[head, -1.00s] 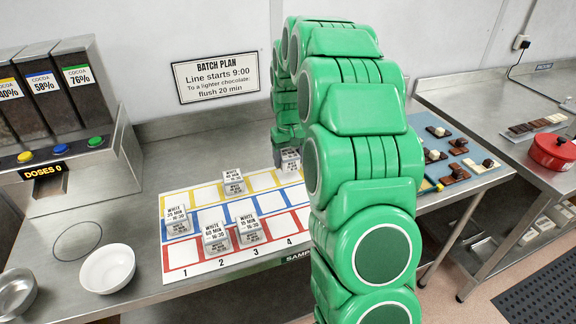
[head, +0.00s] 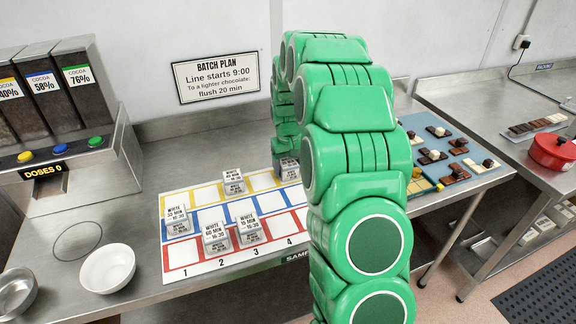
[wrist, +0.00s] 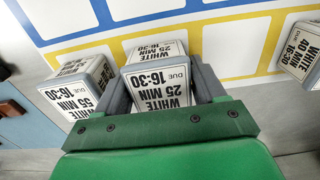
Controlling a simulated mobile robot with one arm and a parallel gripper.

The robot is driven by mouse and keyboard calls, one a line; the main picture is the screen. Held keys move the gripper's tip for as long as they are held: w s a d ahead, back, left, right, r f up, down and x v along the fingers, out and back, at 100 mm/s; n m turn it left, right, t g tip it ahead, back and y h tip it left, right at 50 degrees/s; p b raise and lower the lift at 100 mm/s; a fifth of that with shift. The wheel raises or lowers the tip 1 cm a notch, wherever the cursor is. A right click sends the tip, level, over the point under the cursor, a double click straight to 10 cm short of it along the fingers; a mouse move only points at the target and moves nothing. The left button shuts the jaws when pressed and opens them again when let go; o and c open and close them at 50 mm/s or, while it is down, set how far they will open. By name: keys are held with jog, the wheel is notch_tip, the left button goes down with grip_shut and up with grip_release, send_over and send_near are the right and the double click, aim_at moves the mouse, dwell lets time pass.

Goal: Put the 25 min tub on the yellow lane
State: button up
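The 25 min tub (wrist: 160,88) is a pale box with black "WHITE 25 MIN" print, between the two fingers of my gripper (wrist: 158,85) in the wrist view. The fingers lie along both its sides, and my gripper appears shut on it. The tub is over the yellow lane (wrist: 235,24) of the mat; its base is hidden, so contact with the mat cannot be told. In the head view a tub (head: 291,173), apparently this one, shows beside my arm. The 55 min tub (wrist: 80,90) stands close to its left in the wrist view.
The 40 min tub (wrist: 304,48) stands on the yellow lane at right in the wrist view. Other tubs, such as the 60 min tub (head: 215,236), stand on the blue and red lanes. A white bowl (head: 107,270) is at left. My arm hides the mat's right part.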

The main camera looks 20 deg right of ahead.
aim_at(288, 162)
jog(key=shift+o, duration=0.2)
jog(key=shift+r, duration=0.1)
notch_tip(288, 162, up, 12)
jog(key=f, duration=0.1)
jog(key=s+a+r, duration=0.4)
jog(key=s+r, duration=0.1)
jog(key=s, duration=0.4)
jog(key=s+a, duration=0.2)
jog(key=s, duration=1)
jog(key=s+a+g, duration=0.1)
jog(key=s+a, duration=0.2)
jog(key=s, duration=0.9)
jog(key=s+a, duration=0.3)
jog(key=s, duration=0.9)
jog(key=shift+f+g, duration=0.4)
